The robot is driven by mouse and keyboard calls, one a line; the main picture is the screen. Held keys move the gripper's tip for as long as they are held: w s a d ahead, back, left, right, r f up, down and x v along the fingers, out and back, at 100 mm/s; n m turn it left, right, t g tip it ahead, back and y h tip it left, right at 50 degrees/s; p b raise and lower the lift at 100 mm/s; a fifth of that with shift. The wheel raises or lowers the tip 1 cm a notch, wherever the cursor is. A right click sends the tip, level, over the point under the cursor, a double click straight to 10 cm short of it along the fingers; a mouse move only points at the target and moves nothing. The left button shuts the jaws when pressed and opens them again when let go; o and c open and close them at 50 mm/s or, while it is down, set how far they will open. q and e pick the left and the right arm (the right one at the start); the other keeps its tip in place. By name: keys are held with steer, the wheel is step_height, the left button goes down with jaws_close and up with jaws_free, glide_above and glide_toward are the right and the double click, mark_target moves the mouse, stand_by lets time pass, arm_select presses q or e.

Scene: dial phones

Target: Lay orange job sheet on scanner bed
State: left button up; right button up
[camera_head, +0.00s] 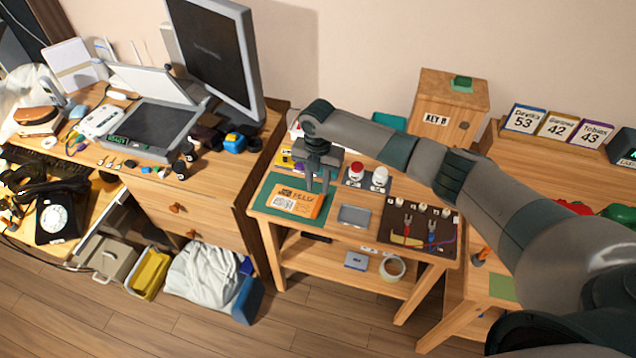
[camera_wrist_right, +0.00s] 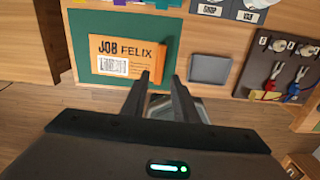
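The orange job sheet (camera_head: 298,200) lies on a green mat (camera_head: 272,184) on the small wooden table. In the right wrist view the sheet (camera_wrist_right: 122,56) reads "JOB FELIX" above a barcode, and its right edge looks turned up. My right gripper (camera_head: 318,188) is above the sheet's right part. Its two fingertips (camera_wrist_right: 161,78) stand apart with nothing between them, near the sheet's lower right corner. The scanner (camera_head: 152,128) sits on the desk at left, with its lid (camera_head: 150,84) raised and its dark bed bare. My left gripper is not in view.
A monitor (camera_head: 212,52) stands behind the scanner. Small items and a blue tape dispenser (camera_head: 234,140) crowd the desk around it. On the small table are a grey tray (camera_head: 354,216), stamps (camera_head: 380,178) and a dark tool board (camera_head: 412,243). A wooden key box (camera_head: 450,104) stands behind.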

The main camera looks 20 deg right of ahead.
mark_target(318, 204)
step_height(318, 204, down, 7)
steer(key=b, duration=0.5)
steer(key=shift+r, duration=0.2)
steer(key=shift+f+b, duration=0.55)
steer(key=shift+f, duration=0.45)
jaws_close()
steer(key=shift+s, duration=0.1)
steer(key=shift+r+p, duration=2.2)
steer(key=shift+r, duration=0.3)
